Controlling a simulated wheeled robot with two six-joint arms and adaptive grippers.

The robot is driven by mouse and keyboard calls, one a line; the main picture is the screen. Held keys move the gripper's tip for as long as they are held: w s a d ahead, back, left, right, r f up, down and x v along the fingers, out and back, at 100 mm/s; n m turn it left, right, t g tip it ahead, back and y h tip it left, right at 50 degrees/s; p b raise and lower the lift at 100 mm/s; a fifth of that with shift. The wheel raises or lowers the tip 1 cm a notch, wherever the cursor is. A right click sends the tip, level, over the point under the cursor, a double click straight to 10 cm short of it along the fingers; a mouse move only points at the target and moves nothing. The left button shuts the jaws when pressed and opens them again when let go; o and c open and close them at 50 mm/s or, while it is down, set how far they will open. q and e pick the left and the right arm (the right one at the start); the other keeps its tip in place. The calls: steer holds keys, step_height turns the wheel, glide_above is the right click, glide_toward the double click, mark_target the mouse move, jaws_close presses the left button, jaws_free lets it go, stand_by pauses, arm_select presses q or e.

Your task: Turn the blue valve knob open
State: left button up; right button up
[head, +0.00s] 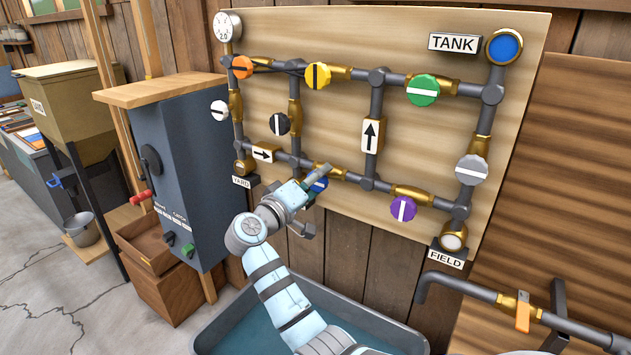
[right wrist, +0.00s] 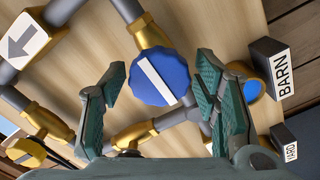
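The blue valve knob (right wrist: 160,76) has a scalloped edge and a white stripe. In the right wrist view the stripe slants from upper left to lower right, roughly in line with the brass fitting (right wrist: 150,32) above the knob. My right gripper (right wrist: 155,85) is open, with a finger on each side of the knob and visible gaps beside it. Contact is not visible. In the head view my right gripper (head: 314,199) is at the board's lower edge and covers most of the blue knob (head: 319,184). My left gripper is out of view.
Orange (head: 242,66), yellow (head: 317,75), green (head: 422,90) and purple (head: 403,209) knobs sit on the pipework, with several others. A BARN sign (right wrist: 284,74) is right of my fingers in the wrist view. A basin (head: 225,323) stands below.

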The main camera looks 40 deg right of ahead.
steer(key=v, duration=0.7)
steer(key=shift+a, duration=0.35)
steer(key=shift+d+r, duration=0.1)
